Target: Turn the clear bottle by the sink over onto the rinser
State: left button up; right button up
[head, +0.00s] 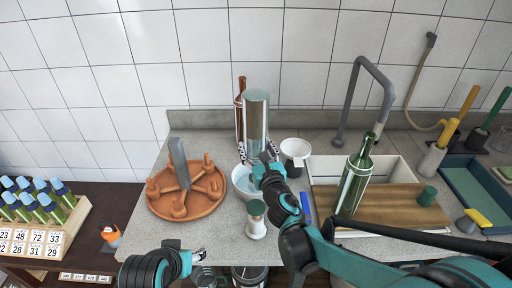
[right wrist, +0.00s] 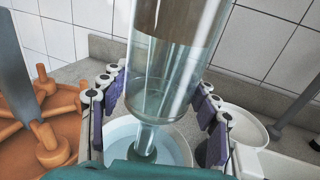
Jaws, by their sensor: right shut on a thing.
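The clear bottle (head: 256,112) is upside down, with its flat base at the top. In the right wrist view the bottle (right wrist: 172,70) points its neck down into the rinser (right wrist: 112,132), a white bowl with a pale blue inside. The rinser (head: 240,190) stands on the counter. I cannot tell whether the bottle rests on it. My right gripper (head: 262,155) is shut on the bottle, with its fingers on both sides in the wrist view (right wrist: 160,110). My left gripper (head: 203,258) is low at the counter's front edge; its fingers are too small to read.
A brown bottle (head: 239,118) stands close behind the clear one. A terracotta pegged dish (head: 160,205) is on the left. A white shaker with green top (head: 256,228) stands in front.

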jog(key=shift+f+b, duration=0.3)
jog(key=shift+f, duration=0.05)
jog(key=o, duration=2)
jog(key=shift+c, duration=0.2)
jog(key=v, duration=1.2)
jog(key=shift+r, duration=0.1)
